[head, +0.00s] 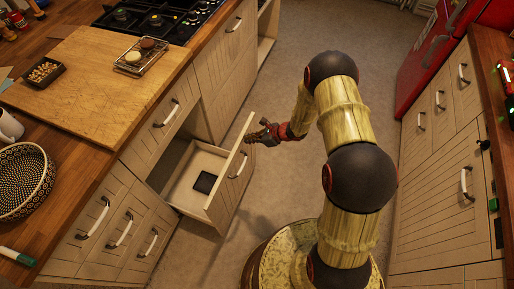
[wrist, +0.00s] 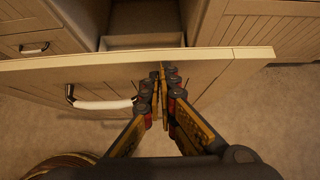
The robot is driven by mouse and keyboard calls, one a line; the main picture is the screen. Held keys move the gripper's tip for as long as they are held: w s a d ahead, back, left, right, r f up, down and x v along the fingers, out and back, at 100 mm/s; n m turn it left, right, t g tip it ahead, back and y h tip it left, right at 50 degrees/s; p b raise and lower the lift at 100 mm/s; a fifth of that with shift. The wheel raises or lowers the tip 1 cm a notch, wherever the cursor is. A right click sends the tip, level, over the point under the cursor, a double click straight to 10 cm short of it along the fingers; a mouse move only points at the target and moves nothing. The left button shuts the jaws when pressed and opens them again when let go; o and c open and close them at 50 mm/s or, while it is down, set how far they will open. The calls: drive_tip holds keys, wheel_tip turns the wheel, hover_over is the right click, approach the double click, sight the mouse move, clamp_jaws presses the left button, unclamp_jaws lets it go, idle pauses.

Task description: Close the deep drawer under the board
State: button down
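The deep drawer (head: 185,192) under the board is pulled open, and its front panel stands well out from the cabinet. A dark flat item (head: 204,182) lies inside it. The wooden board (head: 85,85) is on the counter above. My gripper (head: 254,137) is at the outer side of the drawer front, near its top edge and toward the far end. In the wrist view my gripper (wrist: 164,72) has its fingertips together, with nothing seen between them. They overlap the drawer front (wrist: 215,75); contact cannot be told. The drawer's pale handle (wrist: 103,104) is to their left, free of the fingers.
A closed drawer (head: 167,113) is above the open one, and closed drawers (head: 120,230) are nearer on the left. The stove (head: 160,18) is at the back. Cabinets (head: 440,150) and a red fridge (head: 440,45) line the right. The floor (head: 285,90) between is clear.

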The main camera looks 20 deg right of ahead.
drive_tip(key=w+a+b, duration=0.1)
drive_tip(key=w+a, duration=0.6)
drive_tip(key=a, duration=0.3)
drive_tip(key=w+a+b, duration=0.2)
drive_tip(key=w+a, duration=0.6)
drive_tip(key=a, duration=0.2)
drive_tip(key=shift+a, duration=0.25)
